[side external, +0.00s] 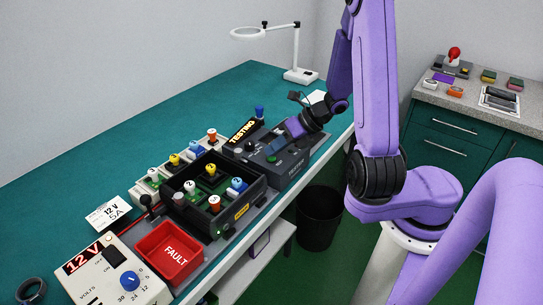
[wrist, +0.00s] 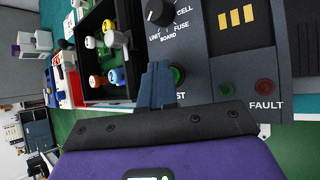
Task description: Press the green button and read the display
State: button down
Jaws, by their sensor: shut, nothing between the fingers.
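The dark tester (side external: 288,165) stands on the green bench, and its display (side external: 243,131) reads TESTING in yellow-orange letters. The green button (side external: 271,158) is on the tester's top, near its front. In the wrist view the green button (wrist: 179,76) is partly hidden behind my fingers, above lettering ending in "ST". My gripper (side external: 277,144) is shut and empty, low over the tester. In the wrist view its blue-grey fingertips (wrist: 159,68) are right beside or on the button; I cannot tell if they touch it.
A black bin (side external: 257,193) of coloured cells stands left of the tester. A red FAULT tray (side external: 169,252) and a 12 V supply (side external: 112,278) are nearer the camera. A knob (wrist: 160,13) and a red FAULT lamp (wrist: 265,87) flank the button area.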

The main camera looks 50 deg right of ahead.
aim_at(275, 157)
jog(key=shift+r, duration=0.85)
jog(key=shift+r, duration=2.5)
